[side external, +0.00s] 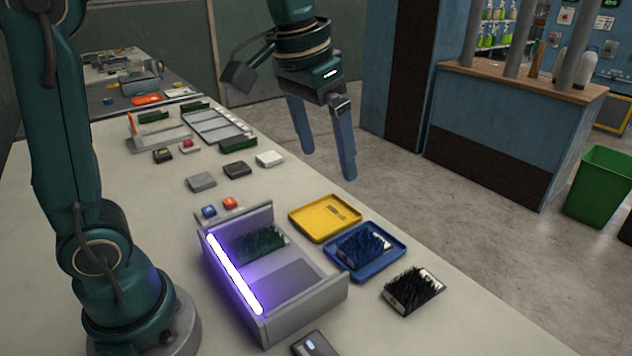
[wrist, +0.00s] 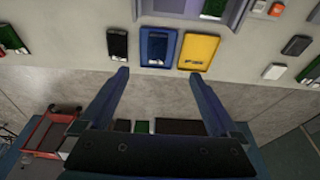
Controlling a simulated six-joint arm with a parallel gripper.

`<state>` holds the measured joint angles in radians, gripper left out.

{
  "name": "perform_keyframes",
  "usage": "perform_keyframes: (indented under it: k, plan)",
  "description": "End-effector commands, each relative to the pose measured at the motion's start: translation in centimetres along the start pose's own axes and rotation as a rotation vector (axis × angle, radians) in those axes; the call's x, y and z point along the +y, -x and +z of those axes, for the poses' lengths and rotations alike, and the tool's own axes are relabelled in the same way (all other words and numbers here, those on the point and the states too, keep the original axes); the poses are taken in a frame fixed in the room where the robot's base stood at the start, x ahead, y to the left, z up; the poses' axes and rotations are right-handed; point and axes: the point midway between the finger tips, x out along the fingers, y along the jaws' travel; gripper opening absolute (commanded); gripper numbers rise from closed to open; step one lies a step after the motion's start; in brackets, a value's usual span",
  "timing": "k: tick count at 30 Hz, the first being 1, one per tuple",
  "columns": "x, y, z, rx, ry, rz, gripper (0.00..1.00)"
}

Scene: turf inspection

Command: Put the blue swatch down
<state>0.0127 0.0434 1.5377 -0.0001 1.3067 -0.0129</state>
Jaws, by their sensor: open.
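The blue swatch (side external: 362,249), dark blue turf on a small backing, lies in the blue tray (side external: 334,265). In the wrist view the swatch (wrist: 157,45) shows as a dark blue patch inside the blue tray (wrist: 144,48). My gripper (side external: 327,163) is open and empty, raised well above the table. Its fingers point down, behind and above the trays in the side view. In the wrist view the open fingers (wrist: 160,76) reach toward the blue tray, with nothing between them.
A grey box (side external: 318,303) with a lit purple-white tube holds a green swatch (side external: 258,242). A black swatch (side external: 413,290) lies right of the blue tray. Small blocks and more swatches lie farther back.

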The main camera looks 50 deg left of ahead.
Motion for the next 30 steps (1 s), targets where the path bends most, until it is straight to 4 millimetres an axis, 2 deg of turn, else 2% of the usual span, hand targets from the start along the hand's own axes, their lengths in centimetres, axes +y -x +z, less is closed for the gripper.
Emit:
perform_keyframes:
  k: [1, 4, 9, 15, 21, 30]
  plan:
    - [-0.1, 0.5, 1.5, 0.029, 0.000, 0.000, 0.97]
    - [-0.2, 0.8, 4.2, 0.079, 0.000, -0.001, 0.97]
    - [-0.3, -0.1, 8.7, 0.159, -0.001, -0.002, 0.97]
    - [-0.4, -1.8, 12.2, 0.223, -0.001, -0.003, 0.97]
    - [-0.4, -2.6, 13.3, 0.240, -0.001, -0.003, 0.97]
    - [-0.4, -2.6, 13.3, 0.238, -0.001, -0.003, 0.97]
